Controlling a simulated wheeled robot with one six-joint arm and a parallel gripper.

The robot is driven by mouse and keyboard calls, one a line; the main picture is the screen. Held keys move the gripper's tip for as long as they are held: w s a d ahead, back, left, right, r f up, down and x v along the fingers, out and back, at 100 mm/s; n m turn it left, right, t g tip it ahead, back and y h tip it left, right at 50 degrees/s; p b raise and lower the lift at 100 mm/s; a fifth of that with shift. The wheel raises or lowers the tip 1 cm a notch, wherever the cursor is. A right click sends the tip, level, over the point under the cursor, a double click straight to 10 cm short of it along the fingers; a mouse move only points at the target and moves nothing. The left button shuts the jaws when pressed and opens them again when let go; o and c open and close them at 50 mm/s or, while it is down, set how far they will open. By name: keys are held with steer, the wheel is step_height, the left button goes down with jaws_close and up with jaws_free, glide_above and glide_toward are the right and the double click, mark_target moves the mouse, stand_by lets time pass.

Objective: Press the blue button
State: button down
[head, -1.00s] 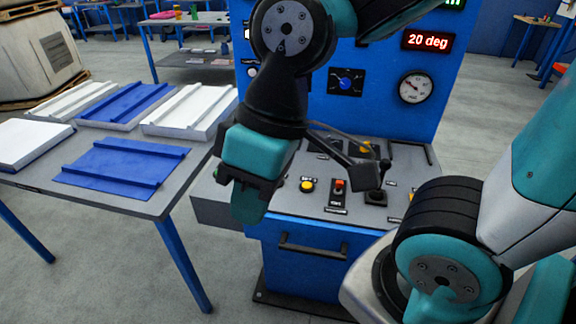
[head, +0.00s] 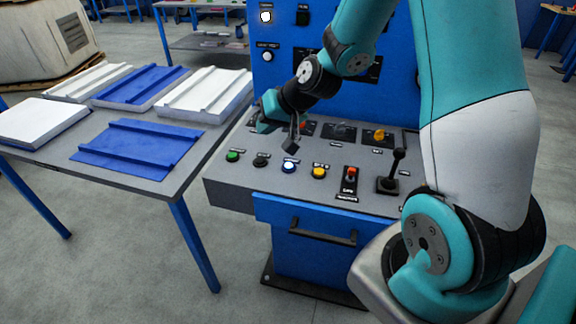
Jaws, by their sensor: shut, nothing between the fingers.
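The blue button (head: 289,167) is on the sloped top of the control console, in the front row between a black button (head: 261,160) and a yellow button (head: 319,171). The fingertips are small and partly hard to make out.
A green button (head: 232,156) is at the row's left end. A red-topped switch (head: 350,173) and a black lever (head: 395,170) stand to the right. Red and yellow knobs (head: 379,134) sit behind. A grey table (head: 150,196) with white and blue panels stands left.

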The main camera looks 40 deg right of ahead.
mark_target(290, 165)
steer(key=w+d+f+m+t+h, duration=0.1)
steer(key=w+d+f+m+h, duration=0.1)
steer(key=d+f, duration=0.3)
steer(key=d+m, duration=0.1)
steer(key=d, duration=0.3)
steer(key=shift+w+f+t, duration=0.15)
steer(key=shift+f+t, duration=0.1)
steer(key=shift+t, duration=0.15)
step_height(290, 165, down, 9)
steer(key=b, duration=0.7)
steer(key=shift+r, duration=0.1)
stand_by(1.2)
steer(key=shift+f+b, duration=0.3)
steer(key=shift+f, duration=0.1)
steer(key=shift+f+b, duration=0.4)
steer(key=shift+f, duration=0.05)
stand_by(0.4)
steer(key=shift+r, duration=0.15)
steer(key=shift+r+p, duration=0.65)
steer(key=shift+r, duration=0.05)
